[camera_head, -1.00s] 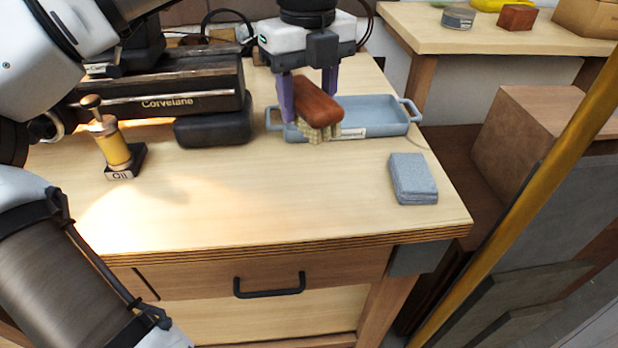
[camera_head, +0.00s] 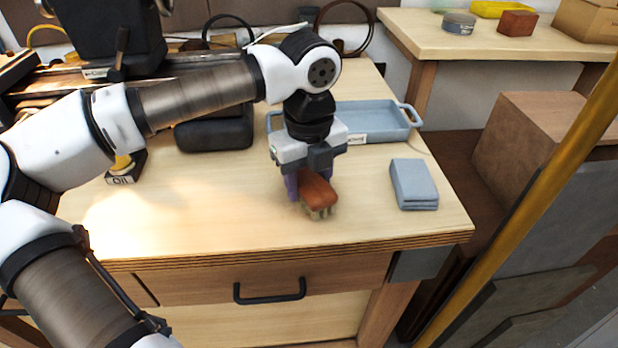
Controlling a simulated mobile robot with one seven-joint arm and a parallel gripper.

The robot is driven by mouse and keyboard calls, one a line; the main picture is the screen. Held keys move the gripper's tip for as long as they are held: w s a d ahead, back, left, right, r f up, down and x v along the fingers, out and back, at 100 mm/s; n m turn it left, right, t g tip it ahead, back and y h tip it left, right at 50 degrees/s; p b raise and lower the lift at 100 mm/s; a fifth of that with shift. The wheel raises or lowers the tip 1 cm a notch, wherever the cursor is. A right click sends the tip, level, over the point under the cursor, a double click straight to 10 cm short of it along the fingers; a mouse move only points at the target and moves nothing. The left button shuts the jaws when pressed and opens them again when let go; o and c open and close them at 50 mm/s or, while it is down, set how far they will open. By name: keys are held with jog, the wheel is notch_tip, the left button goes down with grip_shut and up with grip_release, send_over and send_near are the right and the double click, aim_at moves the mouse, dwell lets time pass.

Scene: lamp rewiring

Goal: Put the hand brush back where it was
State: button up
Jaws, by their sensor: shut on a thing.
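The hand brush (camera_head: 319,191) has a reddish-brown wooden back and pale bristles that point down. My gripper (camera_head: 306,186), with purple fingers, is shut on it. The brush is over the front middle part of the workbench (camera_head: 220,220), left of the grey folded cloth (camera_head: 414,184) and in front of the blue tray (camera_head: 375,118). The bristles are at or just above the bench top; I cannot tell whether they touch. My wrist hides part of the brush and the tray's left part.
A dark block-like case (camera_head: 215,130) lies behind. A drawer with a black handle (camera_head: 270,290) is below the front edge. The bench top in front and left of the brush is clear.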

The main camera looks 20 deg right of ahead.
aim_at(309, 177)
jog(key=shift+f, duration=0.15)
jog(key=o, duration=1)
jog(key=shift+o, duration=0.2)
notch_tip(309, 177, up, 12)
jog(key=shift+r, duration=0.25)
